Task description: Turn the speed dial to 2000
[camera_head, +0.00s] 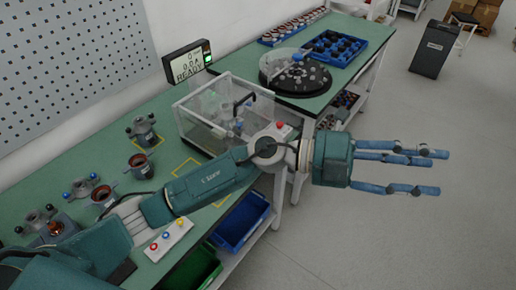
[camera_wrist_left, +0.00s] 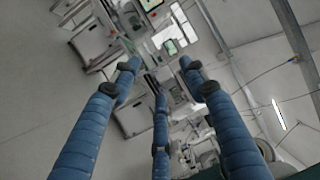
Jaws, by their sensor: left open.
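My left gripper (camera_head: 436,172) reaches out to the right past the table edge, over the bare floor. Its blue fingers are spread and empty; they also show in the left wrist view (camera_wrist_left: 160,76). I cannot make out the speed dial; my arm may hide it. A black display (camera_head: 187,62) with a green light stands at the back of the bench and reads 0, 0.0 A and READY. A clear test enclosure (camera_head: 196,122) stands in front of it, partly behind my left arm. A white block with a red button (camera_head: 281,126) is beside my wrist. My right gripper is not in view.
The green bench (camera_head: 75,143) holds several stators and a white panel with coloured buttons (camera_head: 169,240). A black turntable (camera_head: 293,77) and a blue tray (camera_head: 337,48) sit on the far table. Blue (camera_head: 240,222) and green bins (camera_head: 196,270) are below.

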